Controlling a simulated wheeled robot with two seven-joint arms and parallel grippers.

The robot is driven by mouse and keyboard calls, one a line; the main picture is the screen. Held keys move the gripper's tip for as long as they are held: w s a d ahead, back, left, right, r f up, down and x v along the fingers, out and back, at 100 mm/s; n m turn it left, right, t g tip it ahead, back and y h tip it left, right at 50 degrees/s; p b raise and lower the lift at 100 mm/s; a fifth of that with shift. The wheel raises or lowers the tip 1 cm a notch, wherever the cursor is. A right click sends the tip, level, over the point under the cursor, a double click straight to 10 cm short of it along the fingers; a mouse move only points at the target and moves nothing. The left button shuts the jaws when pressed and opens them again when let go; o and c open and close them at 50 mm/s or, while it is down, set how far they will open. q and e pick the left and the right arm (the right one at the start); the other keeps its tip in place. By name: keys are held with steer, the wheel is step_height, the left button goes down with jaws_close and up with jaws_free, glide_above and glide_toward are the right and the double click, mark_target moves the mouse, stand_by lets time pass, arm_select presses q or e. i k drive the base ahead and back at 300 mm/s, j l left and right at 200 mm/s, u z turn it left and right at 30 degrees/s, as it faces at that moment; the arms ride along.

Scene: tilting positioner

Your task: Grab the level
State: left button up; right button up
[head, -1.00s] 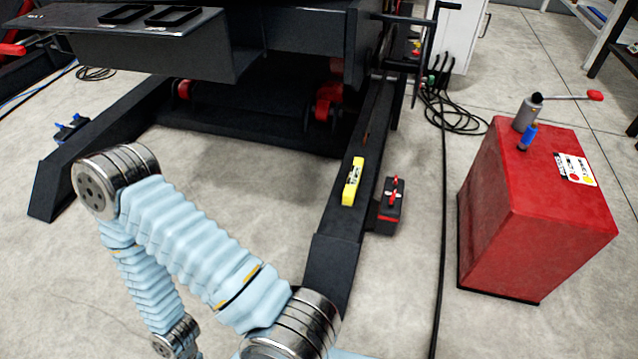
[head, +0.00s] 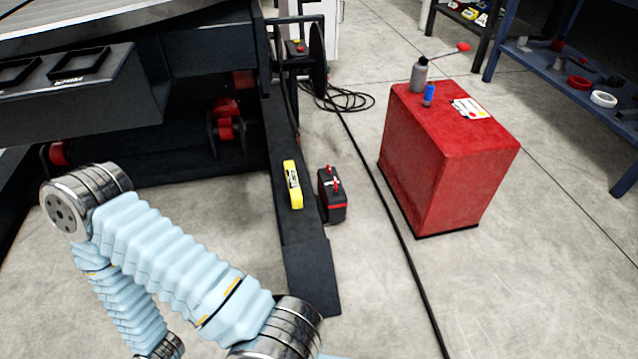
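The yellow level (head: 293,185) lies on the dark right leg (head: 308,262) of the positioner's base, near the middle of the head view. Its long side runs along the leg. Nothing touches it from my side. An arm of mine in a light blue sleeve fills the lower left of the view, apart from the level. Neither of my grippers is in view, so whether they are open or shut does not show.
A black and red box (head: 332,195) stands on the floor just right of the level. A red cabinet (head: 448,160) with a bottle on top stands further right. A black cable (head: 385,215) crosses the floor between. Blue shelving (head: 570,85) is at the far right.

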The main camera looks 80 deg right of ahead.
mark_target(295, 194)
steer(key=i+z, duration=0.1)
steer(key=z, duration=0.35)
steer(key=i+z, duration=0.15)
steer(key=z, duration=0.35)
steer(key=i+z, duration=0.1)
steer(key=z, duration=0.35)
steer(key=i+z, duration=0.15)
steer(key=z, duration=0.3)
steer(key=i+j+z, duration=0.1)
steer(key=z, duration=0.4)
steer(key=i+z, duration=0.15)
steer(key=z, duration=0.25)
steer(key=i+z, duration=0.15)
steer(key=z, duration=0.2)
steer(key=i+j+z, duration=0.1)
steer(key=z, duration=0.3)
steer(key=i+j+z, duration=0.1)
steer(key=z, duration=0.3)
